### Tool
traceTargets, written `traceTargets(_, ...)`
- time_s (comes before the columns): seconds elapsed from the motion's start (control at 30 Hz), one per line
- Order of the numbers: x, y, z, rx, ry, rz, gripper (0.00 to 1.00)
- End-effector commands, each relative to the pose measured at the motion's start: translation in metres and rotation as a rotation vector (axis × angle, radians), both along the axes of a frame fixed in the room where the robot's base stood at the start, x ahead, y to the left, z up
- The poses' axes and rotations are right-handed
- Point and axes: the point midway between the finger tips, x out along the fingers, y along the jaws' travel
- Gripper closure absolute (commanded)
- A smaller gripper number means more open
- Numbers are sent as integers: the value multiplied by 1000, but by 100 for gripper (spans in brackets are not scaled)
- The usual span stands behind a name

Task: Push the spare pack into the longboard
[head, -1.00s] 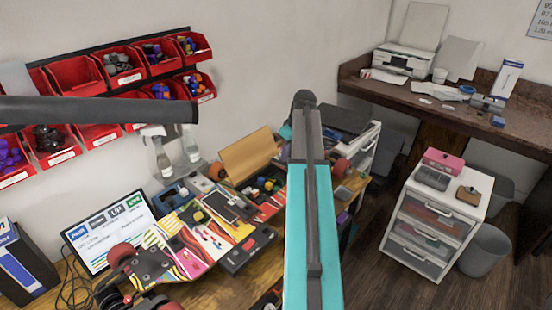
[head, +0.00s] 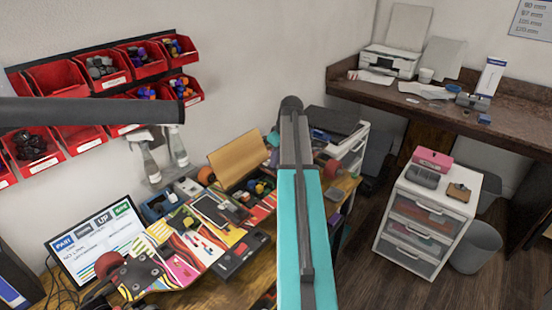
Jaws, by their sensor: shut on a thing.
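The longboard (head: 172,243) lies on the workbench at lower left in the head view, its colourful striped face up. A dark truck with a red wheel (head: 108,265) shows at its near end. Another red wheel (head: 333,168) shows at the right, partly behind my arm. A flat black case (head: 240,256) lies against the board's right side; I cannot tell whether it is the spare pack. My turquoise arm link stands upright through the middle and hides part of the bench. My gripper and anything in it are out of sight.
A lit screen (head: 97,240) stands left of the board. Red parts bins (head: 55,78) and spray bottles (head: 150,160) are behind it. A white drawer unit (head: 425,222), a grey bin (head: 476,247) and a brown desk (head: 390,92) with a printer are at right. Dark floor lies open between.

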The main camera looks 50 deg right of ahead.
Motion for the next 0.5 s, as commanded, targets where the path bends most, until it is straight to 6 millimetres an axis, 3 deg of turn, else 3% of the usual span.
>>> traceTargets(0.5,1,1,-32,1,0,1,100)
